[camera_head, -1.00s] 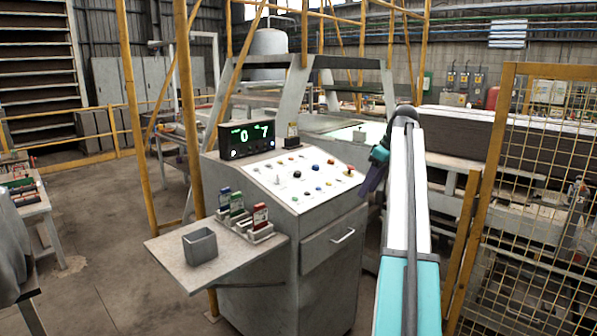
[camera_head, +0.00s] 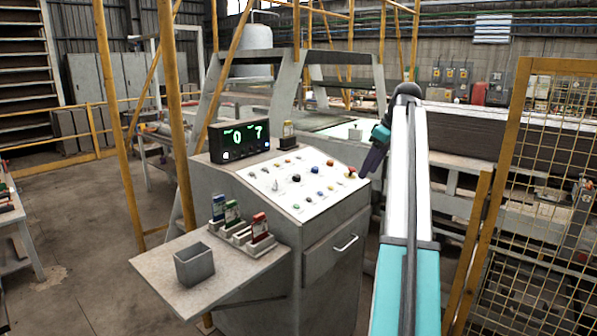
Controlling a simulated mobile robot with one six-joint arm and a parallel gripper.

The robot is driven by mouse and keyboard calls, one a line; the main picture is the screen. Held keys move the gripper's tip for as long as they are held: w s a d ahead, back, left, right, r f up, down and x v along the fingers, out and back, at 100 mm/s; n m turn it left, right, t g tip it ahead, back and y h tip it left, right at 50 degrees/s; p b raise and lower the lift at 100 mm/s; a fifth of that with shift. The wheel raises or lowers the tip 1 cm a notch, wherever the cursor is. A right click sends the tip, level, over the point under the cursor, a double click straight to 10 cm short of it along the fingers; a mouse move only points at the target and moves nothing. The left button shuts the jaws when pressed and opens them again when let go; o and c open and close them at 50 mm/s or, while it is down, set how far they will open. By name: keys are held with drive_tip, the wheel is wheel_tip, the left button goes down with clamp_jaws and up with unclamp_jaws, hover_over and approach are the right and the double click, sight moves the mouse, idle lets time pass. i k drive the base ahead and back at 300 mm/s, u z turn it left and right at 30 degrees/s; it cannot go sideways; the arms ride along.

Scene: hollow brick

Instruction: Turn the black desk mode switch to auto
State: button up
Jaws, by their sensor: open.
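The control desk (camera_head: 318,232) stands in the middle, with a white sloped panel (camera_head: 262,178) on top. A small black knob (camera_head: 297,177) sits near the panel's middle and looks like the mode switch. Its markings and setting are too small to read. My gripper (camera_head: 368,168) hangs at the end of my arm, just right of the panel's right edge in the picture, apart from the black knob. It points down and is seen side-on. It is open, and nothing shows in it.
Several coloured buttons and a red knob (camera_head: 351,172) share the panel. A black display (camera_head: 239,141) reads 0 and 7. A side shelf (camera_head: 160,262) holds a grey bin (camera_head: 194,265) and a rack of coloured tags. Yellow posts (camera_head: 175,120) and a mesh fence (camera_head: 540,190) flank the desk.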

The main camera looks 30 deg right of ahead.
sight(296, 177)
drive_tip(key=i, duration=1.05)
drive_tip(key=u, duration=0.05)
